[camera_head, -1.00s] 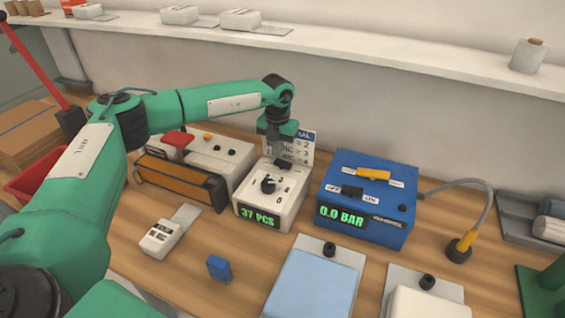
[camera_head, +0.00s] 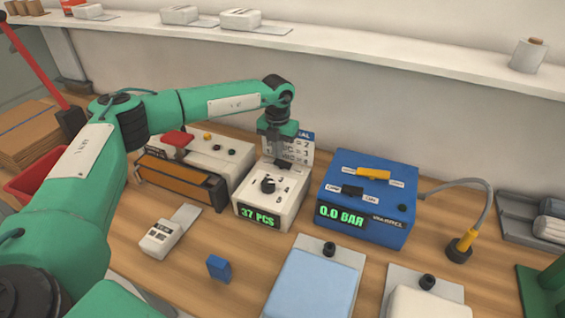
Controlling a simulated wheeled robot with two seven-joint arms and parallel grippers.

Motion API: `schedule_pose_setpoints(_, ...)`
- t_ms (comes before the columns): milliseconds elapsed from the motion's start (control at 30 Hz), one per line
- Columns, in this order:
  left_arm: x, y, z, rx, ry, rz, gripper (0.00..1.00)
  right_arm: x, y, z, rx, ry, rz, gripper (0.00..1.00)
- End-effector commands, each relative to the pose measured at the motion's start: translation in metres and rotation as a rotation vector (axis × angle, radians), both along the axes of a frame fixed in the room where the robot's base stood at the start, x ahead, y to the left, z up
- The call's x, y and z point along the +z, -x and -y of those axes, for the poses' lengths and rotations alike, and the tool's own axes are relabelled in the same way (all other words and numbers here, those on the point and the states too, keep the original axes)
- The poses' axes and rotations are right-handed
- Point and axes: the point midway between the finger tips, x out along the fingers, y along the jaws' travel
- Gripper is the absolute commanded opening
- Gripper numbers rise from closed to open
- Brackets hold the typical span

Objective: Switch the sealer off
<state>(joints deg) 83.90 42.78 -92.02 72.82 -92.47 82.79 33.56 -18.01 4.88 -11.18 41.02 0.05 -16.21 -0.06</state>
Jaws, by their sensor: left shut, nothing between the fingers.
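The white box with a black dial (camera_head: 267,185) and a green "37 PCS" display stands mid-table. My left gripper (camera_head: 284,163) is shut and empty, pointing down at the back of this box; I cannot tell whether it touches the top. Left of it is a white machine (camera_head: 225,155) with a red lever (camera_head: 178,139), small knobs and an orange-brown front bar (camera_head: 176,178). A blue box (camera_head: 391,209) to the right shows "0.0 BAR" and has a yellow lever (camera_head: 373,171) and a black switch (camera_head: 352,191). I cannot tell for certain which one is the sealer. My right gripper is not in view.
A small white device (camera_head: 159,240), a blue block (camera_head: 218,267) and a light-blue pad (camera_head: 312,285) lie in front. A yellow-ended hose (camera_head: 461,246) stands right of the blue box. A card with printed numbers stands behind the dial box. A white shelf (camera_head: 330,48) runs along the wall.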

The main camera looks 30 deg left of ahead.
Motion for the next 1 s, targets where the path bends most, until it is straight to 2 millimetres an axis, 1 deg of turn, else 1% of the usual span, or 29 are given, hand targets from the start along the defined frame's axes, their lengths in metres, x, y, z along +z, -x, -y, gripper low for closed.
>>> schedule_pose_setpoints(1000,-0.016,0.000,0.000,0.000,0.000,0.000,0.00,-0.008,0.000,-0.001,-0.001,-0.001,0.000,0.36)
